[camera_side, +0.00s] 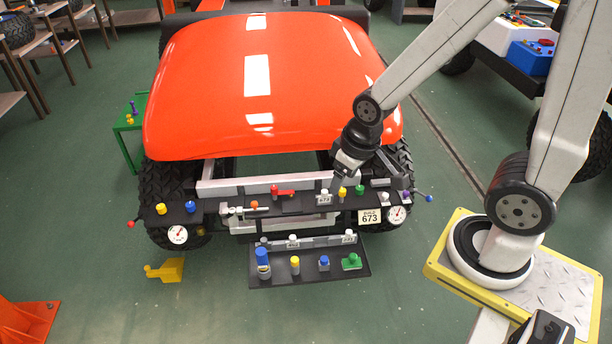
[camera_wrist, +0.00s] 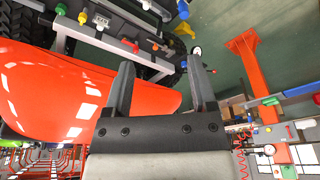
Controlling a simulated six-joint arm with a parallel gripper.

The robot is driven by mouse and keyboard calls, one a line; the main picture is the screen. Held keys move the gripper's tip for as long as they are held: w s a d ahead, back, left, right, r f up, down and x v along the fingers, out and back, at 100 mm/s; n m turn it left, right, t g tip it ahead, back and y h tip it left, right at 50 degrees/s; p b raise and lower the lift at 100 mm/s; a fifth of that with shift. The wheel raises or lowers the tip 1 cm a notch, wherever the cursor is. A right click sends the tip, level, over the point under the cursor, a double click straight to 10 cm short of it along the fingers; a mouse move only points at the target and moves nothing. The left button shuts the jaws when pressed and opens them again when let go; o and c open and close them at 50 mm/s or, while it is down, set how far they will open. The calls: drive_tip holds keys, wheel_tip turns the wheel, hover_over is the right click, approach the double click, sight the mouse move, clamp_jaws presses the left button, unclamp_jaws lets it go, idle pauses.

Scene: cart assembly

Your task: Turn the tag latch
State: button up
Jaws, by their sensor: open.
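My gripper (camera_side: 362,172) is above the right half of the dark front shelf, its two fingers spread and nothing seen between them. In the wrist view the fingers (camera_wrist: 161,60) are wide apart. A small block with a white 673 label and a pale knob (camera_side: 323,198) stands on the shelf below and left of the gripper; it may be the tag latch, but I cannot tell for sure. The label also shows at the top left of the wrist view (camera_wrist: 100,21). A BUILD 673 plate (camera_side: 369,217) hangs on the shelf's front.
A yellow knob (camera_side: 342,192) and a green knob (camera_side: 360,190) stand right of the labelled block. A red handle (camera_side: 283,191) lies to its left. The red hood (camera_side: 270,90) rises behind. A lower tray (camera_side: 310,277) holds several coloured parts.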

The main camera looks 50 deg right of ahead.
drive_tip(key=shift+c, duration=0.8)
drive_tip(key=w+d+f+m+g, duration=0.1)
drive_tip(key=w+d+f+m, duration=0.7)
drive_tip(key=w+d+m, duration=0.45)
drive_tip(key=w+d+f+m, duration=0.1)
drive_tip(key=d+f+m, duration=0.3)
drive_tip(key=f, duration=0.1)
drive_tip(key=w+d+f+m+g, duration=0.1)
drive_tip(key=d+f+m, duration=0.9)
drive_tip(key=f, duration=0.1)
drive_tip(key=shift+w+d+m+g, duration=0.2)
drive_tip(key=shift+w+m+g, duration=0.1)
drive_tip(key=shift+w, duration=0.1)
